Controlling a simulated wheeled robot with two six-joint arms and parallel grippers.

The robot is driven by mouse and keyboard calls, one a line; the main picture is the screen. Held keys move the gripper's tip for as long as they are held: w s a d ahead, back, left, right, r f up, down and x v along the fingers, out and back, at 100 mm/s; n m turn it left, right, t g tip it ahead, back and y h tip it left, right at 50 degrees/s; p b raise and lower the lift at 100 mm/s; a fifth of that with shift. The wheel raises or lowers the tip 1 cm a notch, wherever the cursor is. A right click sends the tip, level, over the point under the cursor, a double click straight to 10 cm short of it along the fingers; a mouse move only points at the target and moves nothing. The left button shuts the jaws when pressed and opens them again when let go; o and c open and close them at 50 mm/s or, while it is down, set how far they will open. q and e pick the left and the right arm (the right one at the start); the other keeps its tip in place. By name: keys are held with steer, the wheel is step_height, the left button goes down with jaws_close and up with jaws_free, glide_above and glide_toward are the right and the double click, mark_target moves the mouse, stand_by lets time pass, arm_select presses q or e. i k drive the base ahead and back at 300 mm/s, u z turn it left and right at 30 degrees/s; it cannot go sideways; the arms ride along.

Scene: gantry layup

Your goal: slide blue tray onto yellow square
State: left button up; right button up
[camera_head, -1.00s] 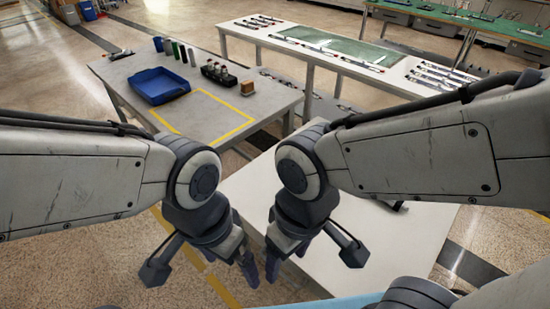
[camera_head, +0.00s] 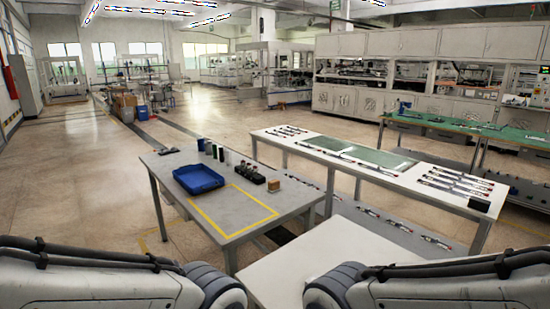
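The blue tray (camera_head: 198,179) is a shallow open bin on the grey table (camera_head: 270,229). It lies at the table's left part, beyond and to the left of the yellow square. The yellow square (camera_head: 247,233) is a taped outline on the same table top, nearer to me, and its inside looks empty. The tray seems to lie at or just past the outline's far left corner; I cannot tell whether it overlaps the line. Both my arms come in at the bottom of the picture, well short of the tray. Both grippers are below the frame.
A row of small cylinders (camera_head: 219,153), a dark holder with bottles (camera_head: 247,172) and a brown box (camera_head: 273,185) stand right of the tray. A bare white table (camera_head: 320,262) is nearer. A long white bench (camera_head: 325,149) with tools and a green mat stands behind right.

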mark_target(198, 179)
steer(key=u, duration=1.4)
steer(key=i, duration=4.25)
steer(key=z, duration=3.5)
